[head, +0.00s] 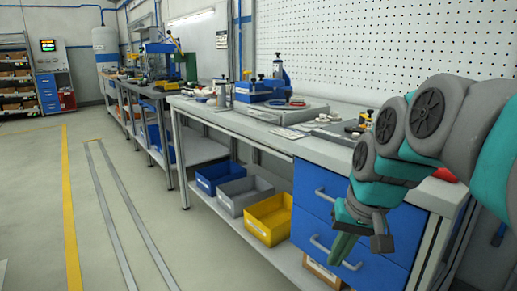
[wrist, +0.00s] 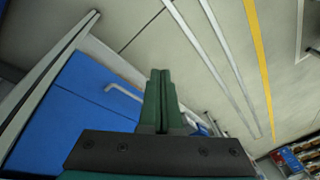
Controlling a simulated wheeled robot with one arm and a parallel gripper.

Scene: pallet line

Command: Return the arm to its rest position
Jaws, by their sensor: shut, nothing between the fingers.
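My arm (head: 440,120) reaches in from the right in the head view, bent downward in front of the workbench. My gripper (head: 342,249) points down beside the blue drawers. In the wrist view my gripper (wrist: 160,78) shows its two green fingers pressed together, with nothing between them. The blue drawer front (wrist: 80,110) lies to the left of the fingers there, with the floor beyond.
The workbench (head: 255,132) runs along the wall, with tools on top. Blue, grey and yellow bins (head: 270,236) sit on its lower shelf. Blue drawers (head: 312,190) are close to my gripper. The floor (head: 130,240) at left is clear, with a yellow line.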

